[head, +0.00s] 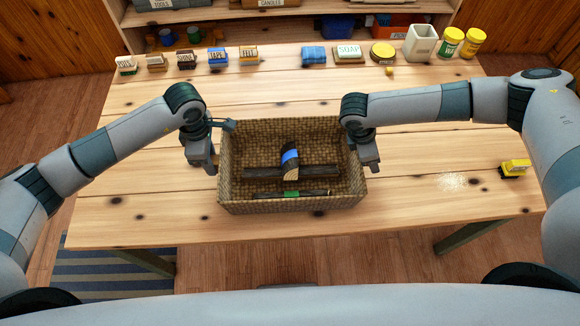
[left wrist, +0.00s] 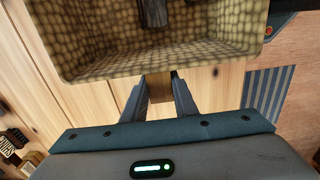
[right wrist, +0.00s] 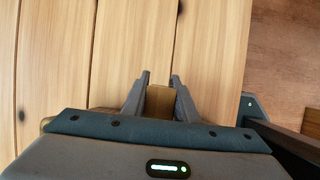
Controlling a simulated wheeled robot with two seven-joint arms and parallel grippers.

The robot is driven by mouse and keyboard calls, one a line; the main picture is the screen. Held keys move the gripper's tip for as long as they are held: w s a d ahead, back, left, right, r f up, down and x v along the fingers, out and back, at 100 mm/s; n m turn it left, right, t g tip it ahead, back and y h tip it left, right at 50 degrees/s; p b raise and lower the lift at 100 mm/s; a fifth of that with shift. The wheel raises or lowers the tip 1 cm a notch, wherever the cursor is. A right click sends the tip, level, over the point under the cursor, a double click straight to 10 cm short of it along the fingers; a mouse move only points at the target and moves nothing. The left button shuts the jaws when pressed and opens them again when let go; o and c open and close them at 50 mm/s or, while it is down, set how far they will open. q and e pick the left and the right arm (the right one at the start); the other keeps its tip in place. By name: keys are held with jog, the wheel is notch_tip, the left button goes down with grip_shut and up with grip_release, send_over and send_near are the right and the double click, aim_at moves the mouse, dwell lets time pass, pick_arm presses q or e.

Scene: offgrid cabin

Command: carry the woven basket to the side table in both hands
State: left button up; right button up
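The woven basket (head: 290,205) stands upright over the middle of the wooden table. It holds dark sticks or logs, one with a blue band and one with a green band. My left gripper (head: 207,165) is at its left end; in the left wrist view the fingers (left wrist: 158,82) flank a tan tab just below the basket wall (left wrist: 110,68), seemingly touching it. My right gripper (head: 370,165) is at its right end; its fingers (right wrist: 159,80) close in on a similar tan tab. Most of the basket is hidden in the right wrist view. I cannot make out the side table.
Shelves stand behind; a striped rug (head: 110,272) lies front left.

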pick_arm(q)
grip_shut()
pick_arm(e)
grip_shut()
pick_arm(q)
jog(key=shift+r, duration=0.1)
pick_arm(e)
jog(key=shift+r, duration=0.1)
